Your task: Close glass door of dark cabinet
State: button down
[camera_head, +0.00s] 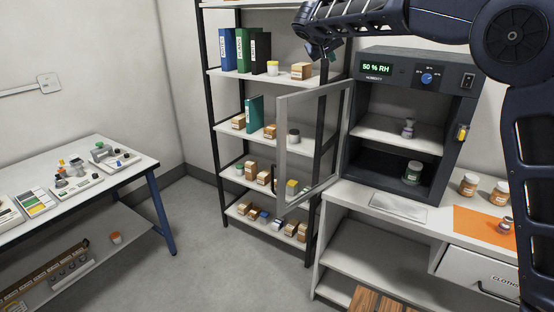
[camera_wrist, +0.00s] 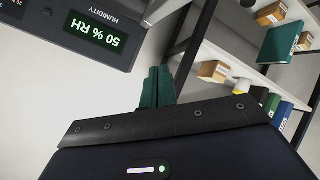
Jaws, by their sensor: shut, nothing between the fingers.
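The dark cabinet (camera_head: 372,65) stands on the white bench at the right, with a lit "50 % RH" display. Its glass door (camera_head: 282,150) has a grey frame and stands wide open, swung out from the cabinet's left side toward the left. A dark handle (camera_head: 274,180) shows near the door's free edge. My gripper (camera_head: 322,48) is above the door and to the left of the cabinet's top, apart from both as far as I can tell. In the wrist view its green fingers (camera_wrist: 157,86) are together and empty, and the cabinet's display panel (camera_wrist: 92,30) appears upside down.
Inside the cabinet are a small metal item (camera_head: 408,128) on the shelf and a green jar (camera_head: 412,172) below. A shelf rack (camera_head: 215,130) with binders and boxes stands behind the door. Jars (camera_head: 468,184) and an orange mat (camera_head: 470,226) lie right. Floor at left-centre is clear.

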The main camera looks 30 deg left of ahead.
jog(key=s+a+f+n+t+h, duration=0.1)
jog(key=s+a+f, duration=0.45)
jog(key=a, duration=0.25)
jog(key=s+a+f+n, duration=0.1)
jog(key=s+a+f, duration=0.4)
jog(key=s+a, duration=0.2)
jog(key=s+a+f+n+t+h, duration=0.1)
jog(key=s+a+f+t+h, duration=0.15)
jog(key=s+f, duration=0.6)
jog(key=s+f+n+h, duration=0.2)
jog(key=s+f+h, duration=0.3)
jog(key=s+f, duration=0.6)
jog(key=w+d+f, duration=0.1)
jog(key=w+d, duration=0.8)
jog(key=shift+w+d+f+t, duration=0.25)
jog(key=shift+w+d+t, duration=0.05)
jog(key=shift+t, duration=0.05)
jog(key=shift+d, duration=0.1)
